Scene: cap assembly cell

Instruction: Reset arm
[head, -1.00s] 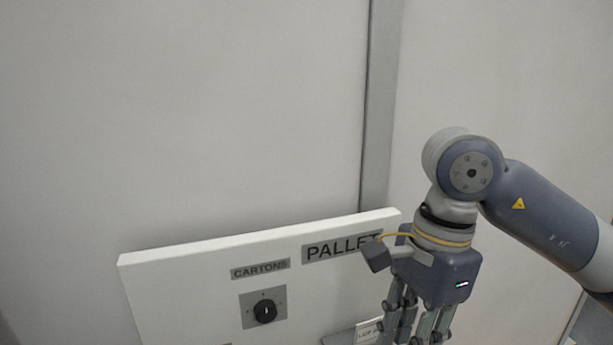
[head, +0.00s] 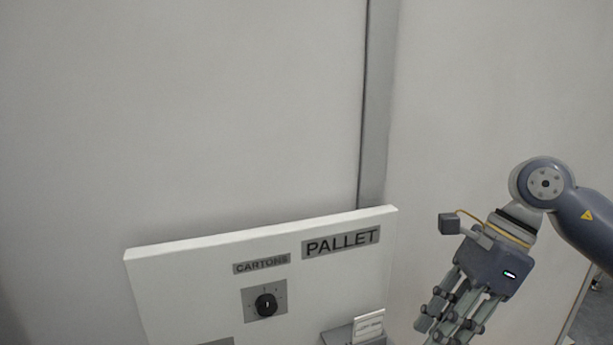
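My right gripper (head: 447,326) comes in from the right and hangs pointing down and to the left, in front of the wall and to the right of the white panel. It is apart from the panel. Its finger links show, but the fingertips lie at or near the bottom edge, and I cannot tell how far apart they are. I see nothing held in it. My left gripper is not in view.
The white panel (head: 190,280) bears a PALLET label (head: 341,243), a CARTONS label (head: 262,263) and a black rotary knob (head: 266,305). A small grey holder with a white card (head: 369,326) is at its lower right. A grey post (head: 377,110) runs up the wall behind.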

